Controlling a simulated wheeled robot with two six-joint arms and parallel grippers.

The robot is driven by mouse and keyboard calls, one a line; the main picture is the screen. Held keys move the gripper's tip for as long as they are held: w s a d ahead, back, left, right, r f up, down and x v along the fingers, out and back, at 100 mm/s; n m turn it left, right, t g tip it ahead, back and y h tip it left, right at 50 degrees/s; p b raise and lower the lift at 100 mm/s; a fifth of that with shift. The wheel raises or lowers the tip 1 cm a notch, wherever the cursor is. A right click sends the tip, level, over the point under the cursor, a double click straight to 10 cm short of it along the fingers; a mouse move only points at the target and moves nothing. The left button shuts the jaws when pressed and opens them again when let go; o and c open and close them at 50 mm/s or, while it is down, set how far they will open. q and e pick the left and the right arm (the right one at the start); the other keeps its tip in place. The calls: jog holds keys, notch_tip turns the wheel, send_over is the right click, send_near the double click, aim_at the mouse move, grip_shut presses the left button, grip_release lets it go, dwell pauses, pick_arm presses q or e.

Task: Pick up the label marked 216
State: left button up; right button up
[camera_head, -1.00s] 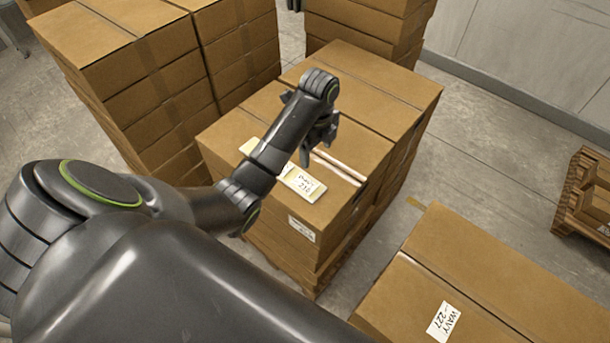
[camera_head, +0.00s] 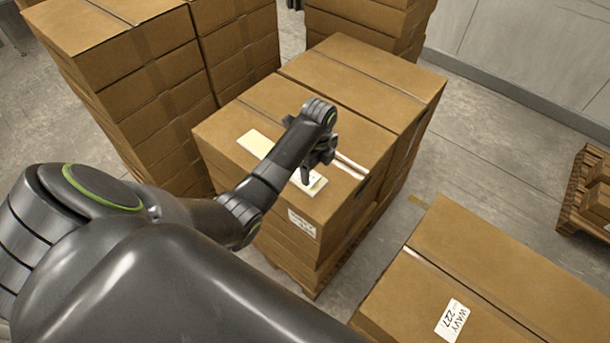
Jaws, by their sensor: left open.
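A small white label pad (camera_head: 318,187) lies on top of the near carton of the middle stack (camera_head: 225,135). My left gripper largely covers it, so its print cannot be read now. A blank-looking cream label (camera_head: 254,143) lies on the same carton, to the left and farther back. My left gripper (camera_head: 306,176) is open, pointing down over the white label pad. Whether its fingers touch the pad cannot be told. My right gripper is not in view.
A white label (camera_head: 302,223) is on that stack's front face. A carton marked WAVY 227 (camera_head: 490,262) stands at lower right. Tall carton stacks (camera_head: 110,60) rise at left and back. A wooden pallet (camera_head: 583,205) is at right. Grey floor (camera_head: 500,150) is clear between.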

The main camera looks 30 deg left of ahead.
aim_at(316, 185)
pick_arm(q)
jog(key=shift+f+p, duration=0.3)
jog(key=shift+f, duration=0.25)
jog(key=shift+w+d+f+p, duration=0.15)
jog(key=shift+f+p, duration=0.25)
jog(key=shift+f, duration=1.7)
jog(key=c, duration=1.1)
jog(key=shift+o, duration=0.2)
